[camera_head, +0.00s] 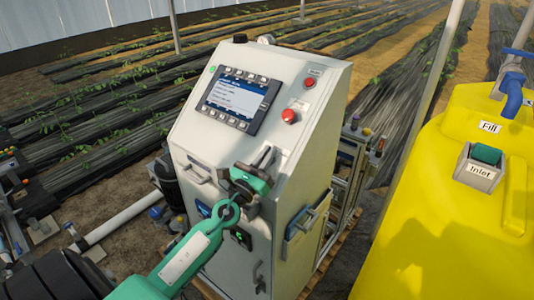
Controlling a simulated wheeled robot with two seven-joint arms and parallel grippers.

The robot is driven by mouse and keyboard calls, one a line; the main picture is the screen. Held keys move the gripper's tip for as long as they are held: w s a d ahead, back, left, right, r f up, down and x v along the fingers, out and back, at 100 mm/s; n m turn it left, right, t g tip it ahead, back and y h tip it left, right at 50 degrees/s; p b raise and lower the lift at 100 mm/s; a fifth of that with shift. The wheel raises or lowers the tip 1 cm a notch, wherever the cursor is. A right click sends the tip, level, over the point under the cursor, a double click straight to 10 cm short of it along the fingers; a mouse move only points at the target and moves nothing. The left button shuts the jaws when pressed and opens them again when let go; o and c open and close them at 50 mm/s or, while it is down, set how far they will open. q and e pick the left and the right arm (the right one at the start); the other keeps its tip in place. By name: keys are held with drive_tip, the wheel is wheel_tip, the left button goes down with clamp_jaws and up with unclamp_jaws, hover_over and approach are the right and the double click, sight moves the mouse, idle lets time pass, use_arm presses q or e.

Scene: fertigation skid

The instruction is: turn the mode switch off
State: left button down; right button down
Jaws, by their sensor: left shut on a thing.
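The pale control cabinet (212,143) stands in the middle of the head view. My left gripper (265,160) is at its front face, below the screen and the red button. The green arm reaches up to it from the lower left. The jaws are shut on a small part at the panel, which I take to be the mode switch. The gripper hides most of that part, so its position cannot be read. My right gripper is not in view.
The screen panel (238,100) and a red mushroom button (289,116) sit above my gripper. A handle (198,175) juts out to its left. A yellow tank (440,235) with a green-capped inlet (486,155) fills the right. Pipework (125,215) lies at left.

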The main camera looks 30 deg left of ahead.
use_arm(q)
drive_tip(key=n+y+p, duration=0.1)
drive_tip(key=n+y, duration=0.1)
drive_tip(key=n+g+y+p, duration=0.1)
drive_tip(key=n+y+p, duration=0.2)
drive_tip(key=y, duration=0.1)
drive_tip(key=shift+r+n, duration=0.25)
drive_tip(key=shift+n, duration=0.15)
drive_tip(key=shift+n+g+y+p, duration=0.6)
drive_tip(key=shift+n+y, duration=0.1)
drive_tip(key=shift+y, duration=0.2)
drive_tip(key=n+g+y+p, duration=0.1)
drive_tip(key=n+g+y, duration=0.1)
drive_tip(key=n+y, duration=0.1)
drive_tip(key=shift+f, duration=0.2)
drive_tip(key=shift+a+n+g+y, duration=0.1)
drive_tip(key=shift+n+g+y, duration=1)
drive_tip(key=shift+n, duration=0.4)
drive_tip(key=shift+g, duration=0.3)
drive_tip(key=c, duration=1.5)
unclamp_jaws()
drive_tip(key=shift+c, duration=0.2)
drive_tip(key=shift+s+f, duration=0.1)
